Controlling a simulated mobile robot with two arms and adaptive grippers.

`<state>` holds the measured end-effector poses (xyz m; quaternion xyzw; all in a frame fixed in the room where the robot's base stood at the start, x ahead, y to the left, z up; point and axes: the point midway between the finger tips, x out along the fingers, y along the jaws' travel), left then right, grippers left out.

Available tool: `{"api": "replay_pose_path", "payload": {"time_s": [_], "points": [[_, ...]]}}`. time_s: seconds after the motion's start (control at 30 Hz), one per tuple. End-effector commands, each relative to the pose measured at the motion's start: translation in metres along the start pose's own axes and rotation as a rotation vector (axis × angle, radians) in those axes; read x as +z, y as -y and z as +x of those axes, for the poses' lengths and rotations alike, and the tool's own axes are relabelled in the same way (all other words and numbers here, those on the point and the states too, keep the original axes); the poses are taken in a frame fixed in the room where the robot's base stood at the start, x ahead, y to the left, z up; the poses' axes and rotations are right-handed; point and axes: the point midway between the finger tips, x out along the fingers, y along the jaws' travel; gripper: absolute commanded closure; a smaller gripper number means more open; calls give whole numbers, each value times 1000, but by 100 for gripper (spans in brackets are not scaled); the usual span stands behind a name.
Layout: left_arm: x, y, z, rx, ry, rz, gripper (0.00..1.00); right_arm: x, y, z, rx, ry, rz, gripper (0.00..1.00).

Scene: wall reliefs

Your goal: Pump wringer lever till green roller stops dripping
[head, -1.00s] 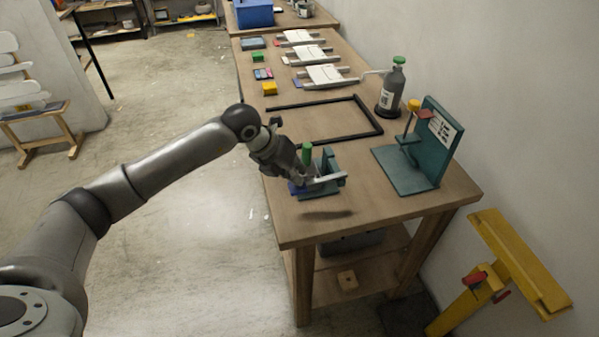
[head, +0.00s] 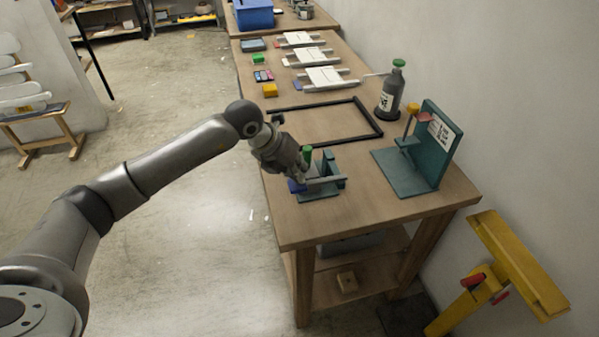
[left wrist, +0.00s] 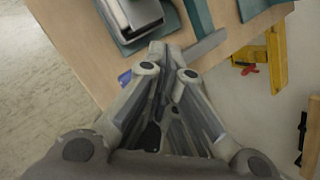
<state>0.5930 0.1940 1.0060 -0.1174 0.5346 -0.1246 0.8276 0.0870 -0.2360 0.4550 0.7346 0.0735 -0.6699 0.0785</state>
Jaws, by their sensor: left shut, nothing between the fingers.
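The small teal device (head: 318,193) sits near the table's front left edge; I take it for the wringer. A green cylinder (head: 307,153) stands at its back; whether it is the roller or drips I cannot tell. A grey bar (head: 326,180), which looks like the lever, runs across the device and also shows in the left wrist view (left wrist: 205,45). My left gripper (head: 300,174) is shut and empty at the bar's left end. In the left wrist view its fingertips (left wrist: 165,52) are beside the bar; contact is unclear. My right gripper is out of view.
A teal stand (head: 440,150) with a label is to the right, with a dark bottle (head: 391,90) behind it. A black frame (head: 335,120) lies beyond the device. A yellow stand (head: 515,265) is off the table's right side. The front tabletop is clear.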

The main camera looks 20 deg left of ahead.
Motion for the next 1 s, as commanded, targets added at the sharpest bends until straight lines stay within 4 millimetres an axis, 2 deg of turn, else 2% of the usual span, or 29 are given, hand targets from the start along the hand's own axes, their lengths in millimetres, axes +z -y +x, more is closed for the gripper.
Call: {"api": "replay_pose_path", "payload": {"time_s": [0.6, 1.0], "points": [[20, 19, -27, -1, 1, 0, 100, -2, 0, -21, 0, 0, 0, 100], [21, 20, -28, -1, 1, 0, 100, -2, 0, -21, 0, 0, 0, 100]]}}
